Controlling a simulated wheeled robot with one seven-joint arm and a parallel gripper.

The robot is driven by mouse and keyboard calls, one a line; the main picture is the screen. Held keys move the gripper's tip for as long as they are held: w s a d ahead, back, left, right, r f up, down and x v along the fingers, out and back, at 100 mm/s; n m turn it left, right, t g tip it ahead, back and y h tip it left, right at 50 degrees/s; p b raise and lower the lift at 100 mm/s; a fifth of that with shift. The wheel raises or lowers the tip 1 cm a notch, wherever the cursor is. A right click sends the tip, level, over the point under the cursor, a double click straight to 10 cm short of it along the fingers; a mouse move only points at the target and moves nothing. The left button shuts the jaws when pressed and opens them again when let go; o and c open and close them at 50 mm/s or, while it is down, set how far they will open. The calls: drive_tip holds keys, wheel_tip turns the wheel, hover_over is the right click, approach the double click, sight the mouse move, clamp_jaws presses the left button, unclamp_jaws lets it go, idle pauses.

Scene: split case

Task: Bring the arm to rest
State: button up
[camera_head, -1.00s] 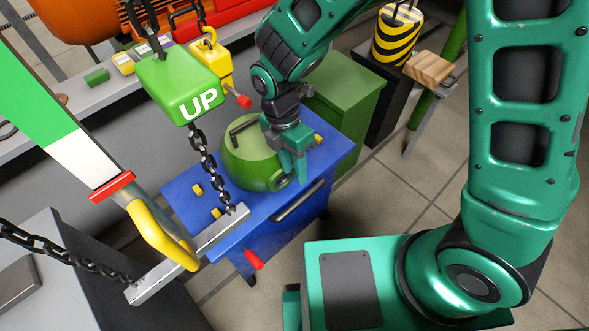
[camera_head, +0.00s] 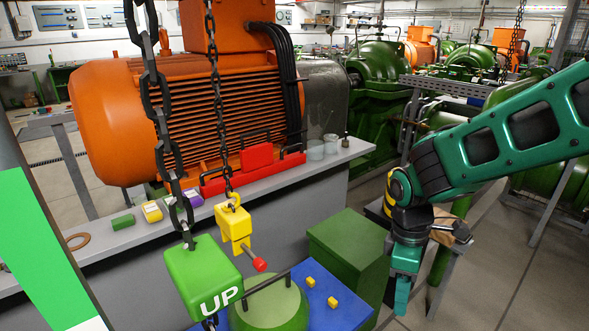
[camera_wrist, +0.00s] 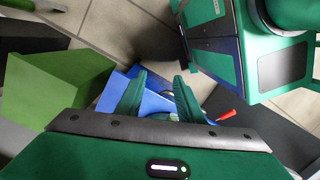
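My gripper (camera_head: 402,292) hangs from my green arm at the right of the head view, pointing down, to the right of the green box. In the wrist view its two green fingers (camera_wrist: 158,100) stand apart with nothing between them. Beyond them the blue cabinet (camera_wrist: 150,103) shows, partly hidden by the fingers. In the head view the arm reaches in from the right edge, clear of the green round casing (camera_head: 270,308) on the cabinet.
A green "UP" block (camera_head: 203,279) and a yellow hoist block (camera_head: 234,226) hang on chains. A green box (camera_head: 347,262) stands left of my gripper. A grey bench (camera_head: 110,240) carries small blocks and red parts. Open floor (camera_head: 470,285) lies at the right.

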drive_tip(key=s+d+r+m, duration=0.4)
drive_tip(key=s+d+m, duration=0.3)
drive_tip(key=d+m, duration=0.2)
drive_tip(key=s+d+r+m+t+y, duration=0.1)
drive_tip(key=s+d+r+m, duration=0.2)
drive_tip(key=s+d+m, duration=0.5)
drive_tip(key=shift+d+r+m, duration=0.4)
drive_tip(key=shift+d+m, duration=0.05)
drive_tip(key=shift+m, duration=0.45)
drive_tip(key=shift+w+f, duration=0.25)
drive_tip(key=shift+w, duration=0.3)
